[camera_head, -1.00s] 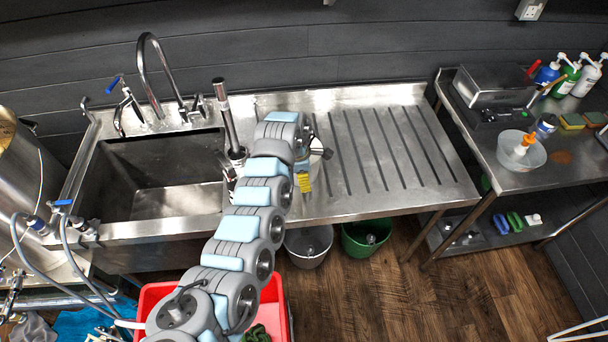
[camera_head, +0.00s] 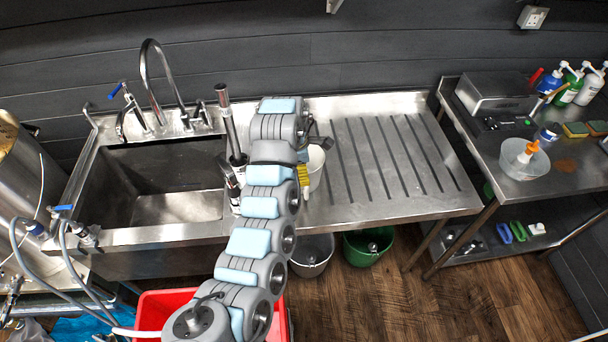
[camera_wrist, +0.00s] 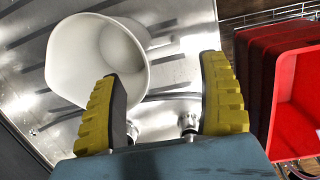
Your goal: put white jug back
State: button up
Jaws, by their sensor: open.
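The white jug (camera_head: 316,168) stands on the steel drainboard (camera_head: 385,185) right of the sink, partly hidden behind my arm. In the wrist view the white jug (camera_wrist: 85,62) fills the upper left, its open rim turned toward the picture's middle. My gripper (camera_wrist: 163,70) is open, with nothing between its yellow fingers. The left finger overlaps the jug's rim in that view; I cannot tell whether it touches. In the head view only a bit of yellow finger of my gripper (camera_head: 304,174) shows, just left of the jug.
The sink basin (camera_head: 155,185) lies left of the drainboard. An upright metal cylinder tool (camera_head: 229,122) stands close left of my arm. A green bucket (camera_head: 368,247) and a grey bucket (camera_head: 311,254) sit below. A red crate (camera_wrist: 298,100) is at the wrist view's right.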

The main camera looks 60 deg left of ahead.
jog(key=shift+s+r+p, duration=0.15)
jog(key=shift+r+p, duration=0.2)
jog(key=shift+r, duration=0.75)
jog(key=shift+s+r+p, duration=0.15)
jog(key=shift+r+p, duration=0.2)
jog(key=shift+r, duration=0.75)
jog(key=shift+w+d, duration=0.1)
